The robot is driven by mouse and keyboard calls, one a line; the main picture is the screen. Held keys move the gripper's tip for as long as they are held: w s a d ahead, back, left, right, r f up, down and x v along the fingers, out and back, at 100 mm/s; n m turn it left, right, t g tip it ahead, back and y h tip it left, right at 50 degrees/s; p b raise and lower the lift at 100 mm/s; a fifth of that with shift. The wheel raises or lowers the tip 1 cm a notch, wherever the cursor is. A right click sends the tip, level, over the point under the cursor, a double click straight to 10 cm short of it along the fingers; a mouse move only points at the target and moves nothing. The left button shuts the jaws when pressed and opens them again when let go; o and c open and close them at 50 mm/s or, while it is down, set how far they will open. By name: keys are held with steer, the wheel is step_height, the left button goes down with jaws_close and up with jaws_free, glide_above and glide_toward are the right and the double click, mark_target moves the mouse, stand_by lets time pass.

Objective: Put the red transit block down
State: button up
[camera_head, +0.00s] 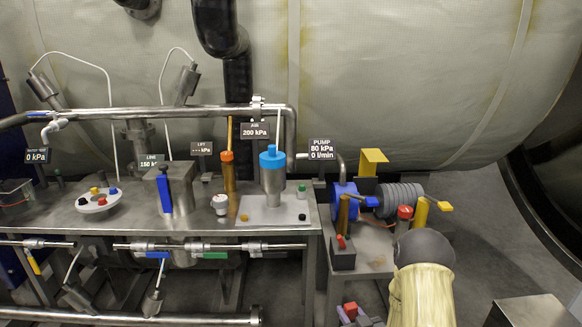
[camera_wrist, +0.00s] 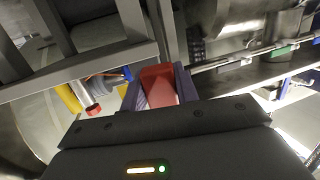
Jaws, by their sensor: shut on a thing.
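The red transit block (camera_wrist: 158,80) is between the two purple-grey fingers of my gripper (camera_wrist: 160,92) in the wrist view. The fingers are shut on its sides. In the head view the block (camera_head: 350,308) shows small at the bottom edge, with my gripper (camera_head: 352,316) partly cut off by the frame. It is held low, in front of the pump stand. What lies directly under the block is hidden.
A steel bench (camera_head: 180,222) with valves, a blue-capped cylinder (camera_head: 272,175) and gauges is at the left. The pump (camera_head: 345,203) stands on a low stand right of it. A grey box top (camera_head: 532,312) is at the lower right. Grey floor shows at the right.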

step_height(320, 180, up, 22)
steer(key=w+m+h+p, duration=0.2)
steer(key=m+h+p, duration=0.1)
steer(key=p, duration=2.8)
steer(key=shift+a+f+t+h, duration=0.15)
steer(key=shift+a+t+h, duration=0.15)
steer(key=shift+h, duration=0.3)
steer(key=shift+d, duration=0.1)
steer(key=shift+s, duration=0.1)
steer(key=s, duration=0.1)
steer(key=s+r, duration=0.1)
steer(key=s, duration=0.1)
steer(key=s+r, duration=0.1)
steer(key=shift+s+r, duration=0.1)
steer(key=shift+s, duration=0.3)
